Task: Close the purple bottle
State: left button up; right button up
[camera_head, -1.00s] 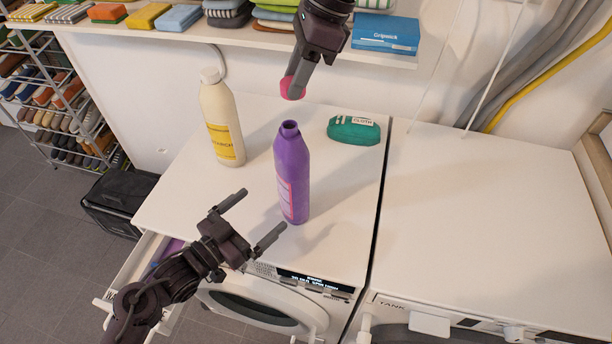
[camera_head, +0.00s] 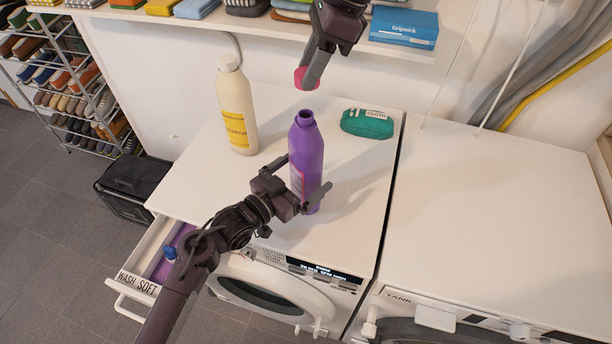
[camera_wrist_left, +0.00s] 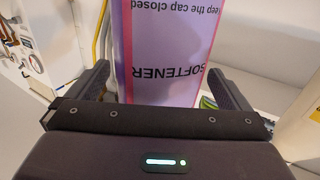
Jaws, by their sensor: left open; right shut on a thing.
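The purple bottle (camera_head: 306,150) stands upright and uncapped on the white washing machine top (camera_head: 350,190). In the left wrist view its label (camera_wrist_left: 168,45) reads "SOFTENER" and shows upside down between the fingers. My left gripper (camera_head: 305,180) is open, with its fingers on either side of the bottle's lower body; I cannot tell if they touch it. My right gripper (camera_head: 310,74) is shut on the pink cap (camera_head: 306,79) and holds it above the bottle's open neck, apart from it.
A cream bottle (camera_head: 237,108) stands left of the purple bottle. A green cloth pack (camera_head: 367,123) lies to its right. A shelf with folded cloths and a blue box (camera_head: 404,27) runs behind. An open drawer (camera_head: 140,284) is at front left. The right machine top (camera_head: 490,210) is clear.

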pick_arm(q)
jog(key=shift+w+d, duration=0.4)
jog(key=shift+d, duration=0.05)
pick_arm(e)
jog(key=shift+s, duration=0.1)
pick_arm(q)
jog(key=c, duration=1.4)
pick_arm(e)
send_over(304, 114)
jog(key=d, duration=0.1)
jog(key=shift+f, duration=2.35)
jog(key=shift+f, duration=0.1)
jog(key=shift+f, duration=0.8)
jog(key=shift+f, duration=0.55)
